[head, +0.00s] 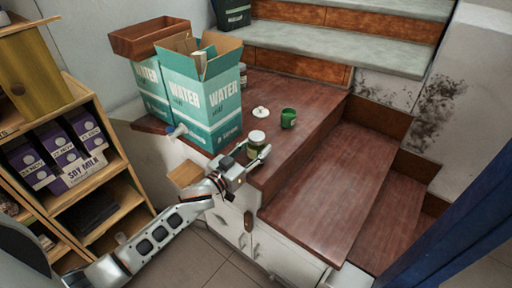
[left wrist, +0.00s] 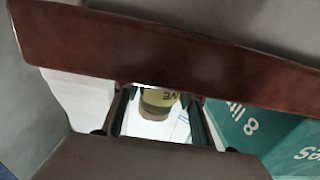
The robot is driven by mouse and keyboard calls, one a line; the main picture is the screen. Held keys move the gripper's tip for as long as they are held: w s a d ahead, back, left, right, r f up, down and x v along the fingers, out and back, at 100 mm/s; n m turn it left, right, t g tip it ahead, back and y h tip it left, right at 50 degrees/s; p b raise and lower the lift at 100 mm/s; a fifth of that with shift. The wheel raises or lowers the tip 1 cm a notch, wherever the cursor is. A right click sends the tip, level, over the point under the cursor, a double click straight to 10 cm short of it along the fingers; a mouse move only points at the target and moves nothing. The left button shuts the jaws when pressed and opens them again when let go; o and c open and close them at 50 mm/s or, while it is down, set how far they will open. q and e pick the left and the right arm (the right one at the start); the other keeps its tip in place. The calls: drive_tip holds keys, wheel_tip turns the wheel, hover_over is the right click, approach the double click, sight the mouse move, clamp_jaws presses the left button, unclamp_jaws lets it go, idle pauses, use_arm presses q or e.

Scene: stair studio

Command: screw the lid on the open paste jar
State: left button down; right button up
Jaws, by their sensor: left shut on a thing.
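A small jar (head: 256,145) with a yellow-green label and a pale top stands near the front edge of the dark wooden top. I cannot tell whether the pale top is an open mouth or a cover. My left gripper (head: 246,158) reaches in from the front and is shut on the jar. In the left wrist view the jar (left wrist: 158,103) shows partly between the two fingers, with a brown board edge hiding the rest. A small round white lid-like piece (head: 260,112) with a knob lies behind the jar. My right gripper is not in view.
A green mug (head: 288,119) stands right of the white piece. Teal WATER boxes (head: 207,105) stand at the left, one open, with a brown tray (head: 150,37) on top. A shelf (head: 118,190) with milk cartons is at far left. Wooden steps (head: 335,175) descend at right.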

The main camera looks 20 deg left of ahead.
use_arm(q)
drive_tip(key=c, duration=1.2)
unclamp_jaws()
drive_tip(key=shift+c, duration=0.2)
drive_tip(key=shift+r, duration=0.2)
drive_tip(key=p+v, duration=0.1)
drive_tip(key=v, duration=1.1)
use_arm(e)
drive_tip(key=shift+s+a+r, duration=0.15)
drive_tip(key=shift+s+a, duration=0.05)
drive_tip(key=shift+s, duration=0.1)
use_arm(q)
drive_tip(key=s+d+f+g+y, duration=0.1)
drive_tip(key=s+f+g+y, duration=0.1)
drive_tip(key=s+f, duration=0.8)
drive_tip(key=s+d+f+g+y, duration=0.1)
drive_tip(key=s+f+g, duration=0.3)
drive_tip(key=s+f, duration=0.6)
drive_tip(key=shift+s+d+y, duration=0.4)
drive_tip(key=shift+s+d, duration=0.25)
drive_tip(key=shift+s, duration=0.1)
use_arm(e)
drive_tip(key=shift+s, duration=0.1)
